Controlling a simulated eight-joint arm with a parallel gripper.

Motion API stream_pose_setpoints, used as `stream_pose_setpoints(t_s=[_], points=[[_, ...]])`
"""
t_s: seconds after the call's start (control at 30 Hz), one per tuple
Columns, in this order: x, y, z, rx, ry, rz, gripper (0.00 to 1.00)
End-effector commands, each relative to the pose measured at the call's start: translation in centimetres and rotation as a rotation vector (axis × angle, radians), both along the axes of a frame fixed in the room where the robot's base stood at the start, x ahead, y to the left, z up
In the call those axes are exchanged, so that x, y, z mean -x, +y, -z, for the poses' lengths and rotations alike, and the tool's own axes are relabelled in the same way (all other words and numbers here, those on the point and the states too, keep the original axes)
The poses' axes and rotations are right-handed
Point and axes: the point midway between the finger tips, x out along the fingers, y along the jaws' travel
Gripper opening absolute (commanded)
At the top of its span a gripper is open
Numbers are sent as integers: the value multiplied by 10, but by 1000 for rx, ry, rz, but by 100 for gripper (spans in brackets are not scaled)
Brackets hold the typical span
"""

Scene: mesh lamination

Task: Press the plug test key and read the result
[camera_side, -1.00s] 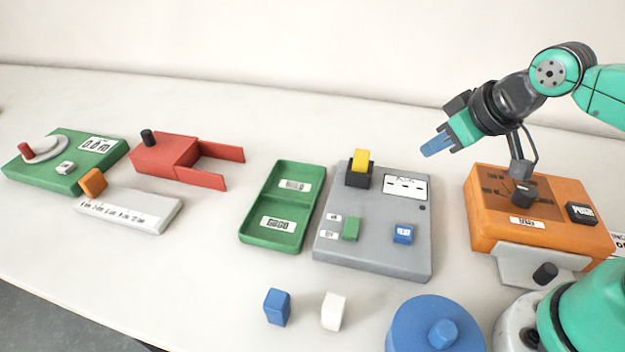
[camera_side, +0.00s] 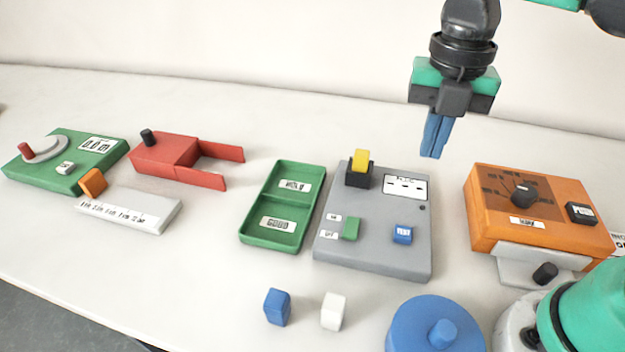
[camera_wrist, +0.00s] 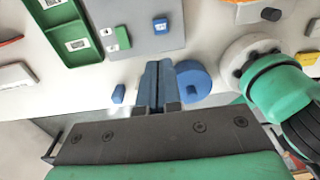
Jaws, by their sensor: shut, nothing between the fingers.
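The grey tester (camera_side: 375,258) lies on the table in the side view, with its blue test key (camera_side: 403,234) at the lower right of its top face. Its small white display (camera_side: 405,187) shows dashes. A yellow plug (camera_side: 361,160) sits in a black socket at the tester's back left. A green switch (camera_side: 351,229) is beside the ON and OFF labels. My gripper (camera_side: 433,156) points down with blue fingers shut and empty, high above the tester's back right side. In the wrist view the blue key also shows (camera_wrist: 161,25), ahead of the fingers.
A green two-part tray (camera_side: 270,209) stands left of the tester, its labels partly readable, one GOOD. An orange box with a knob (camera_side: 540,238) is at right. A blue block (camera_side: 277,306), a white block (camera_side: 333,311) and a blue round container (camera_side: 408,330) lie in front.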

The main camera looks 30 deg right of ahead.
Motion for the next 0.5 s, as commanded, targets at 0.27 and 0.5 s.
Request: stream_pose_setpoints(t_s=[0.27, 0.5], points=[[0, 0, 0, 0, 1, -7, 0], [0, 0, 12, 1, 1, -6, 0]])
